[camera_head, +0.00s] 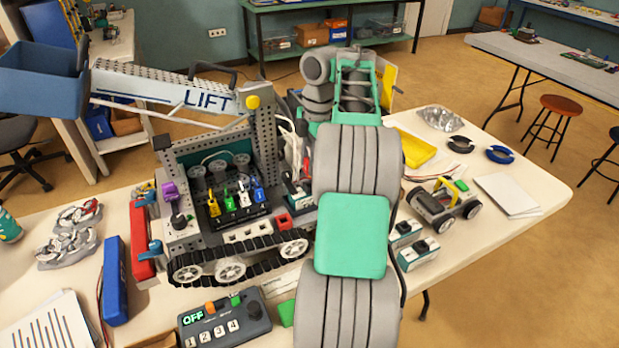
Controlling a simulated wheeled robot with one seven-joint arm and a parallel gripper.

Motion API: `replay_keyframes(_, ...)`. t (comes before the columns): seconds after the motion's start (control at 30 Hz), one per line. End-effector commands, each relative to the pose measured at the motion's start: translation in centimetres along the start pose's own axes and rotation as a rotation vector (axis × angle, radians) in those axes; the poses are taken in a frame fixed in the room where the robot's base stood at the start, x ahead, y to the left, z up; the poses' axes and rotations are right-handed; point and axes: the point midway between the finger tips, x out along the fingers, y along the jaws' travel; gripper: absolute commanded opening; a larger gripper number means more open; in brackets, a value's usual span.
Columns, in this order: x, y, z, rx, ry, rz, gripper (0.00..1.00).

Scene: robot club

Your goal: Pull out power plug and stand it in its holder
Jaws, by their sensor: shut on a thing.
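My grey and green arm fills the middle of the view and reaches away over the table. The fingertips of my gripper are hidden behind it, so I cannot see what they touch. A tracked robot model (240,239) with a lift boom stands left of my arm. Its black numbered block (238,219) carries yellow, green, white and blue plug-like pieces. A small teal block with a black top (298,192) sits beside my arm. Two similar teal-and-grey blocks (417,254) stand right of my arm. I cannot tell which piece is the power plug or its holder.
A control box reading OFF (225,320) lies in front of the tracks. A blue bin (42,78) hangs from the boom (165,88) at upper left. The table's right edge is near.

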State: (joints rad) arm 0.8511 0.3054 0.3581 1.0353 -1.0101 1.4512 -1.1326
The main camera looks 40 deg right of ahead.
Motion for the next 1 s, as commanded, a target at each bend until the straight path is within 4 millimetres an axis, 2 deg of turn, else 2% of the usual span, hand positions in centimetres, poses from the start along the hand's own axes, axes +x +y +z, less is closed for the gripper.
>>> replay_keyframes(0.33, -0.2, 0.0, 0.0, 0.000, 0.000, 0.000, 0.00)
replay_keyframes(0.7, -2.2, 0.0, -0.3, 0.000, 0.000, 0.000, 0.00)
replay_keyframes(1.0, -2.1, 0.0, -0.3, 0.002, 0.000, 0.000, 0.00)
